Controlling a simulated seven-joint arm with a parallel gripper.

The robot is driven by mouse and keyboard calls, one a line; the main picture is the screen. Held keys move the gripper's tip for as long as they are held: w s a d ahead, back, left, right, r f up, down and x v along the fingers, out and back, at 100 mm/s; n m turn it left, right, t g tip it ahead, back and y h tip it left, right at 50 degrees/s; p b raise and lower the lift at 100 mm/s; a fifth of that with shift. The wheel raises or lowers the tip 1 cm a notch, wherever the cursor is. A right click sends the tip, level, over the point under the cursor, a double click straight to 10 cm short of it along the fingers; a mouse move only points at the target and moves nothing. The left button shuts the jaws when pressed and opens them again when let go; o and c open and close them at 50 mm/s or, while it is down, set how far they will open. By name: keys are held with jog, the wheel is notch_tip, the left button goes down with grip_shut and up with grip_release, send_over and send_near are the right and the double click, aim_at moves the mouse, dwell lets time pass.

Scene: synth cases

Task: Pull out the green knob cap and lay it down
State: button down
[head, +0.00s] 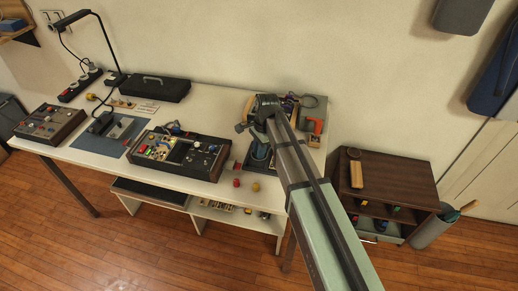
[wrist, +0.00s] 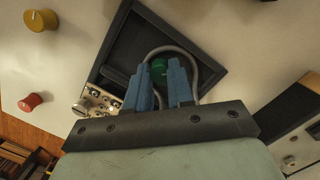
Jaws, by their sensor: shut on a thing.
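Behind the cap is a dark, framed rectangular recess or tray (wrist: 128,45) with a looped grey cable (wrist: 203,58). I cannot tell whether the cap is clear of what lies beneath it. In the head view my gripper (head: 259,162) points down near the table's front right, and the cap is hidden there.
A red knob (wrist: 30,102) and a yellow knob (wrist: 41,20) lie loose on the pale table (head: 215,105). A dark-sided console (head: 205,163) stands left of my gripper. An orange-handled tool (head: 314,127) lies behind right. Bare tabletop shows between the console and the black case (head: 155,88).

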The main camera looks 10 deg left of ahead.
jog(key=c, duration=0.9)
grip_release()
notch_tip(320, 180, up, 14)
jog(key=w+d, duration=0.1)
jog(key=shift+w+d+f, duration=0.2)
